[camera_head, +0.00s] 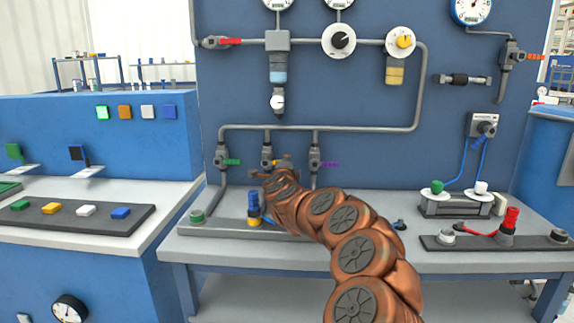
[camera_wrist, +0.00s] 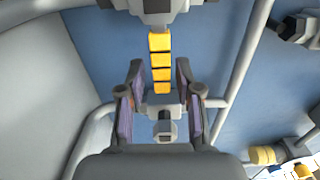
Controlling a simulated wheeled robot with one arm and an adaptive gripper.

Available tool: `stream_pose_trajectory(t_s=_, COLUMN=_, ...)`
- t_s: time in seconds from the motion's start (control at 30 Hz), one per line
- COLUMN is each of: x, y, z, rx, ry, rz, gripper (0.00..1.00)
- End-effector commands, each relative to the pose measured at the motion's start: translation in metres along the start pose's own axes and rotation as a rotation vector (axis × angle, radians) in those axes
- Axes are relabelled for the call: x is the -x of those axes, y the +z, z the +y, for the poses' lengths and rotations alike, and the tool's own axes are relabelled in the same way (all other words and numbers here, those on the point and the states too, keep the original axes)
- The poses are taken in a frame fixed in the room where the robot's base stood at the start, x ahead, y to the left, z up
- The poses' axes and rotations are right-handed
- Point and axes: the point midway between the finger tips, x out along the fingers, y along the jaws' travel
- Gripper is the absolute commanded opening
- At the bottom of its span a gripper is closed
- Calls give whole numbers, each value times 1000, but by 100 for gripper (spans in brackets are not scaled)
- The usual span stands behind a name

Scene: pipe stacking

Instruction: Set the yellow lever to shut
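The yellow lever (camera_wrist: 160,62) shows in the wrist view as a segmented yellow bar running up and down the picture, joined to a grey body (camera_wrist: 160,8) at the top. My gripper (camera_wrist: 159,72) is open, with one finger on each side of the lever's lower part; gaps show on both sides. In the head view, a bit of the yellow lever (camera_head: 275,162) shows by the middle grey valve (camera_head: 267,154). My gripper (camera_head: 284,162) is in front of that valve, and my copper arm hides part of it.
A green-lever valve (camera_head: 220,158) stands to the left and a purple-lever valve (camera_head: 315,158) close to the right. Grey pipe (camera_head: 370,127) runs above them on the blue panel (camera_head: 380,160). A blue-and-yellow fitting (camera_head: 254,210) stands on the bench below.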

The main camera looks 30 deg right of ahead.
Motion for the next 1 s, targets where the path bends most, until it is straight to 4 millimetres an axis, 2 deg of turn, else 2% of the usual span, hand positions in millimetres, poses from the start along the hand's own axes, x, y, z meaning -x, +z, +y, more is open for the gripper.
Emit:
stream_pose_trajectory(t_s=0.47, x=4, y=-1, z=-1, rx=0, ry=-1, rz=1, gripper=41)
stream_pose_trajectory(t_s=1.0, x=52, y=0, z=-1, rx=-1, ry=-1, rz=-1, gripper=41)
